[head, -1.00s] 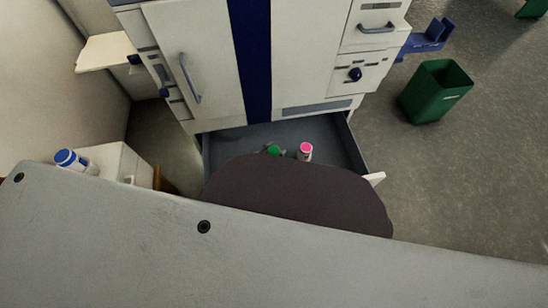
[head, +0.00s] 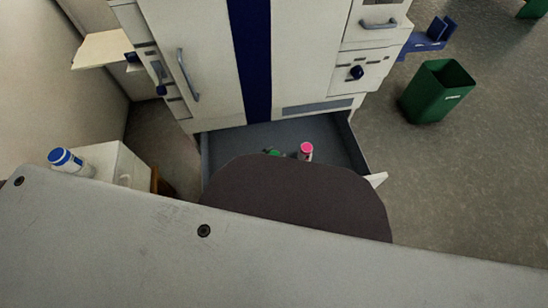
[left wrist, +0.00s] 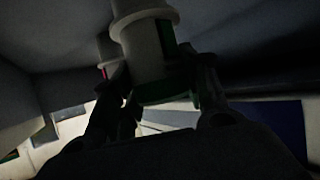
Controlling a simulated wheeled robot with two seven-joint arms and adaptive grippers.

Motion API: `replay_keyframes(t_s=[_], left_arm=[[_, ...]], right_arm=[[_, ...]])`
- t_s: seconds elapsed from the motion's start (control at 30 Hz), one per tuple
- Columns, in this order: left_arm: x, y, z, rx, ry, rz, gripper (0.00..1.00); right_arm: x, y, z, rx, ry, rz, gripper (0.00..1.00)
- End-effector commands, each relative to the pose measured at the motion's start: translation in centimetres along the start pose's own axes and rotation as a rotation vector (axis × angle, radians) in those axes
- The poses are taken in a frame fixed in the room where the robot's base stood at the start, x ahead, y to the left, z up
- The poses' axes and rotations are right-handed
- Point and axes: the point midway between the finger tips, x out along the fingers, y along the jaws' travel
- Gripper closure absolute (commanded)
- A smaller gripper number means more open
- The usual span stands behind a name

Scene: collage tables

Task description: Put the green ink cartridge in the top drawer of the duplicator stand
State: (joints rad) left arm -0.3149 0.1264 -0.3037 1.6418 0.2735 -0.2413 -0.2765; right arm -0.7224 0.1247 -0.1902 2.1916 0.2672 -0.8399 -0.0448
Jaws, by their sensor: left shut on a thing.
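In the dark left wrist view my left gripper (left wrist: 165,95) is shut on the white and green cartridge (left wrist: 148,45). I cannot tell whether the cartridge touches the drawer floor. A pink-topped white cartridge (head: 306,151) stands just right of it in the drawer; part of it shows in the left wrist view (left wrist: 109,55). My right gripper is not in view.
The white duplicator (head: 195,60) with a blue stripe rises behind the drawer. A green bin (head: 435,92) stands on open floor at right.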

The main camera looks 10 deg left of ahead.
Motion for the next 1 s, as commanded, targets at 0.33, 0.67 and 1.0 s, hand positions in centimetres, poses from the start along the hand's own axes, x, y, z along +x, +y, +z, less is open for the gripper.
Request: replay_keyframes(t_s=[0.33,0.67,1.0], left_arm=[[0.13,-0.01,0.2,0.0,0.0,0.0,0.48],[0.12,0.0,0.22,0.0,0.0,0.0,0.34],[-0.41,0.01,0.0,0.0,-0.002,0.0,0.34]], right_arm=[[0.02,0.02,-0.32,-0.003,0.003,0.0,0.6],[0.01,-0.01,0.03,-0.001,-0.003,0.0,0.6],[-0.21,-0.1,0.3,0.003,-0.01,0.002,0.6]])
